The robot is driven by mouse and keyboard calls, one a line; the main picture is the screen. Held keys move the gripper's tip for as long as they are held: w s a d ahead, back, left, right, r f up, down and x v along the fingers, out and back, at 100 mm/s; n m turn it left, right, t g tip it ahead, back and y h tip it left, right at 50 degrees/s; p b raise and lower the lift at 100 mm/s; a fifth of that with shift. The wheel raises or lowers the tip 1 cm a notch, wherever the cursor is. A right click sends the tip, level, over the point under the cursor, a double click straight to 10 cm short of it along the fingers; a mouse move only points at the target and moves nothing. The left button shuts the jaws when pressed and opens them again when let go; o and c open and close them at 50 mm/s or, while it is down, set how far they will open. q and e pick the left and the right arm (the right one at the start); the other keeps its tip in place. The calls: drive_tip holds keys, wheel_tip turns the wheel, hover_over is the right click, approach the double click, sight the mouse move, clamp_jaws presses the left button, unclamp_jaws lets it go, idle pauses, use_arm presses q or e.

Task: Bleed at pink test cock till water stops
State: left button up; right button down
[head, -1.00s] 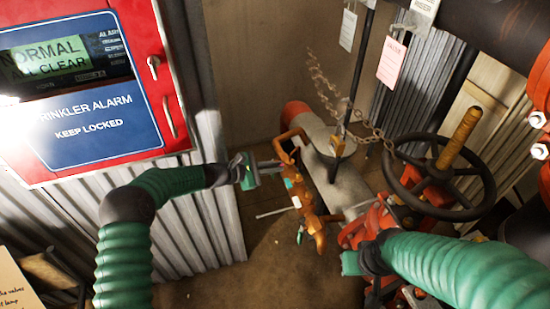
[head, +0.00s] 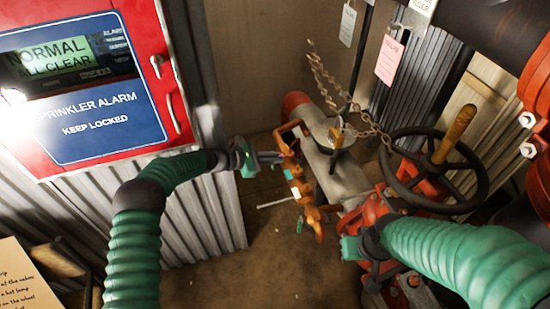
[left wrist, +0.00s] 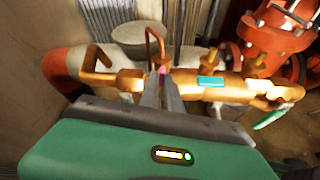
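The brass test-cock assembly (head: 305,192) runs beside the grey pipe in the head view. In the left wrist view its brass body (left wrist: 225,90) carries a teal tag or handle (left wrist: 211,82). A small pink piece (left wrist: 162,71), likely the pink test cock, shows right at my left fingertips. My left gripper (head: 279,158) reaches the brass body from the left. Its two fingers (left wrist: 162,88) are close together, and whether they grip the pink piece is unclear. My right gripper (head: 352,247) is by the red valve, its fingers hidden. I see no water stream.
A red alarm panel (head: 95,85) reading NORMAL ALL CLEAR is at upper left. A black handwheel (head: 480,178) with a wooden-coloured handle and a chain (head: 325,80) is at right. Paper tags (head: 390,60) hang above. Floor (head: 270,270) below the brass is clear.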

use_arm(q)
drive_tip(key=shift+o, duration=0.8)
drive_tip(key=shift+f, duration=0.2)
drive_tip(key=shift+a, duration=0.1)
drive_tip(key=shift+r, duration=0.1)
